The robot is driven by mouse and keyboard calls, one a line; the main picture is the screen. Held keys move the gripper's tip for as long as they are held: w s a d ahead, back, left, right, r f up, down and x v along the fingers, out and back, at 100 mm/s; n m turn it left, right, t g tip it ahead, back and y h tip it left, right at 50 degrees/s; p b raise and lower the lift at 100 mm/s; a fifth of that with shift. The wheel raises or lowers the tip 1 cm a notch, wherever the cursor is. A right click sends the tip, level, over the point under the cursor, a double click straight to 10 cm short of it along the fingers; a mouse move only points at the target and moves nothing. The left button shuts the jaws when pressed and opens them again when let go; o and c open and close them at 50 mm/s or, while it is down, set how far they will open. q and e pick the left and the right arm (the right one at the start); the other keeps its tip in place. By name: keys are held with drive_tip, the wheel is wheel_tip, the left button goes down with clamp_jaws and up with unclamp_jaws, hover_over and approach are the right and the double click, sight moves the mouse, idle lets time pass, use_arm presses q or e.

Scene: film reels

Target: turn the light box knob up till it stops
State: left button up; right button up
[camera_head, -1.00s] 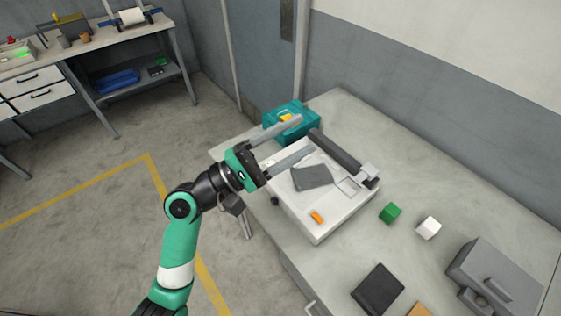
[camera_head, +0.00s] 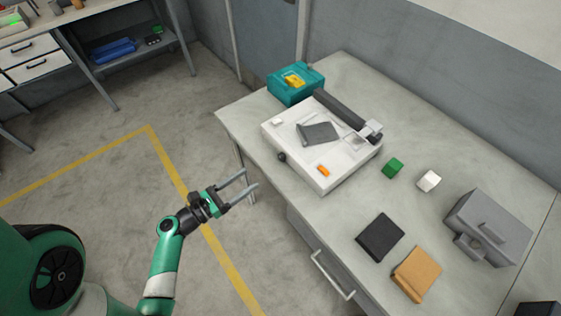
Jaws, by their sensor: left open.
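The light box (camera_head: 346,167) is a white, low box on the grey table, in the middle of the view. Its small dark round knob (camera_head: 282,157) is on the box's left front side; how far it is turned is too small to tell. My left gripper (camera_head: 250,180) is open and empty, with its two long grey fingers pointing right. In the picture it is below and left of the knob, apart from it, in front of the table's edge. My right gripper is not in view.
A dark grey piece (camera_head: 319,133) and an orange block (camera_head: 323,171) lie on the box. A teal crate (camera_head: 296,86) stands behind. Green (camera_head: 393,168) and white (camera_head: 429,181) cubes, black (camera_head: 380,237) and tan (camera_head: 417,273) flat items and a grey device (camera_head: 488,228) are to the right.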

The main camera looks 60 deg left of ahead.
sight(280, 158)
use_arm(q)
drive_tip(key=w+b, duration=0.1)
drive_tip(key=w, duration=0.2)
drive_tip(key=w+a+b, duration=0.1)
drive_tip(key=w+b, duration=0.1)
drive_tip(key=w, duration=0.2)
drive_tip(key=w+a+b, duration=0.1)
drive_tip(key=w+b, duration=0.1)
drive_tip(key=w, duration=0.2)
drive_tip(key=shift+w, duration=0.25)
clamp_jaws()
